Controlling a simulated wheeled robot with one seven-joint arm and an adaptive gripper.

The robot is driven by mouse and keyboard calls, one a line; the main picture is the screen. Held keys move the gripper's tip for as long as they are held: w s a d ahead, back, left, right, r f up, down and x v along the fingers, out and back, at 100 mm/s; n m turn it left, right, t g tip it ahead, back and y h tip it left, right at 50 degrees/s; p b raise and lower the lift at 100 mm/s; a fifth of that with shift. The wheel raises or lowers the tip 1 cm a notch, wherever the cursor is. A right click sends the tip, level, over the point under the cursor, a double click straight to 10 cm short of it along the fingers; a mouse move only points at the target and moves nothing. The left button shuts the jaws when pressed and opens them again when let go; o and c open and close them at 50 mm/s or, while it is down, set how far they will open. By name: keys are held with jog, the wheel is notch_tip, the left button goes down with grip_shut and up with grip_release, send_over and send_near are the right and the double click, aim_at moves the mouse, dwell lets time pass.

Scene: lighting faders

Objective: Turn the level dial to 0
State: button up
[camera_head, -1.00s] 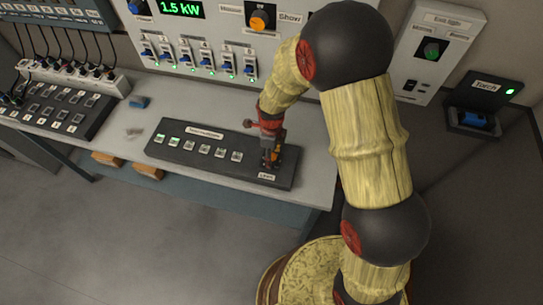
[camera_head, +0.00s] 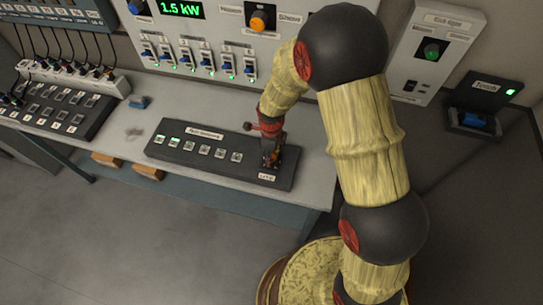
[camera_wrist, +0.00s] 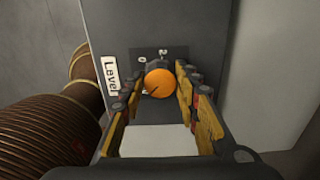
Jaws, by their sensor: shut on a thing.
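The level dial is an orange round knob (camera_wrist: 160,83) at the right end of the dark console (camera_head: 196,158). In the wrist view it sits between the two fingers of my gripper (camera_wrist: 161,76), which is shut on it. A dark pointer line on the knob points to the lower left of that picture. Scale marks "0" and "2" show beyond the knob, and others are hard to read. The "Level" label (camera_wrist: 111,76) lies to its left. In the head view my gripper (camera_head: 271,160) stands over the dial and mostly hides it.
The console has a row of small buttons (camera_head: 204,149) left of my gripper. Behind stands a wall panel with blue switches (camera_head: 210,62), a "1.5 kW" display (camera_head: 181,9) and another orange knob (camera_head: 262,21).

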jog(key=shift+c, duration=1.3)
jog(key=shift+n, duration=0.3)
